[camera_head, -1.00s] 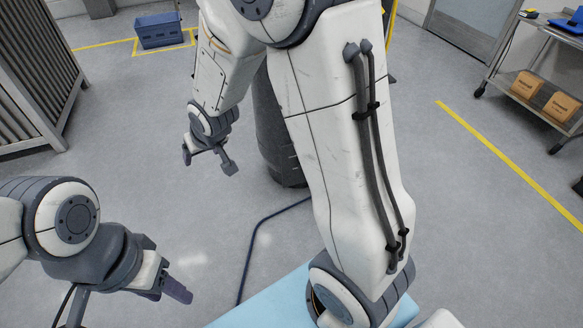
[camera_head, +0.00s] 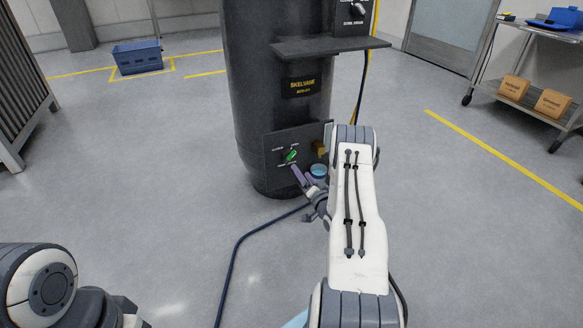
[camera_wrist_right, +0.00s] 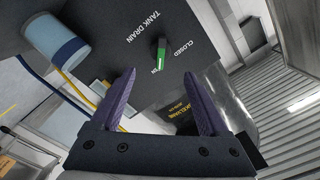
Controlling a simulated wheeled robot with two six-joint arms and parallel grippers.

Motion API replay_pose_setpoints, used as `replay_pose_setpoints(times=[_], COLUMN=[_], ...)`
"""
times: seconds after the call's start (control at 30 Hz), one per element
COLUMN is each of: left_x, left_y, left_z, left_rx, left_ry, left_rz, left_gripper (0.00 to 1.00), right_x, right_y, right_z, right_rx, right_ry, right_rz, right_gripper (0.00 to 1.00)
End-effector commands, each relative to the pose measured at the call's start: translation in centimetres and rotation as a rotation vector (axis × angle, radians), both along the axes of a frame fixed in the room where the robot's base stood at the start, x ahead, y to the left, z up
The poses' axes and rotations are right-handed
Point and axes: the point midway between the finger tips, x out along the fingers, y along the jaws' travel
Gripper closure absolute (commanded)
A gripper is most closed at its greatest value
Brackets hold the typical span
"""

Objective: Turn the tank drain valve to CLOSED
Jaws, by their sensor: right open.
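The tank drain valve is a small green-tipped lever (camera_head: 291,155) on a dark panel (camera_head: 275,152) low on the black tank's front. In the right wrist view the lever (camera_wrist_right: 161,57) is beside the TANK DRAIN label, its green end toward a partly hidden label ending in "EN". The CLOSED label (camera_wrist_right: 184,52) lies to its right. My right gripper (camera_head: 300,175) is open just in front of the panel. In the wrist view its purple fingers straddle the line to the lever, with the lever beyond the tips and apparently untouched. My left gripper is cut off below the head view.
The black tank (camera_head: 275,60) carries a shelf (camera_head: 330,46) above the panel. A light-blue capped cylinder (camera_wrist_right: 55,45) and a yellow cable are close beside the right gripper. A dark hose (camera_head: 236,255) lies on the floor. A cart (camera_head: 520,90) stands right.

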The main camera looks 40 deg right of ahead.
Motion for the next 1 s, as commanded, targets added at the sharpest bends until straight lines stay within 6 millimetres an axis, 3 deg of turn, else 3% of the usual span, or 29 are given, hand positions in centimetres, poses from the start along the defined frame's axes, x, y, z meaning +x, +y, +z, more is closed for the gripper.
replay_pose_setpoints(times=[0.5,0.7,0.97,1.0], left_x=[0.0,0.0,0.0,0.0], left_y=[0.0,0.0,0.0,0.0], left_z=[-4.0,-4.5,-4.5,-4.5], left_rx=[0.000,0.000,0.000,0.000], left_ry=[0.000,0.000,0.000,0.000], left_rz=[0.000,0.000,0.000,0.000], left_gripper=[0.50,0.50,0.50,0.50], right_x=[8.3,9.7,9.8,9.8], right_y=[-1.9,-2.2,-2.3,-2.3], right_z=[-0.2,0.0,0.1,0.1], right_rx=[-0.003,-0.001,0.000,0.000], right_ry=[-0.002,0.000,0.001,0.001], right_rz=[0.001,0.001,0.000,0.000], right_gripper=[0.22,0.22,0.22,0.29])
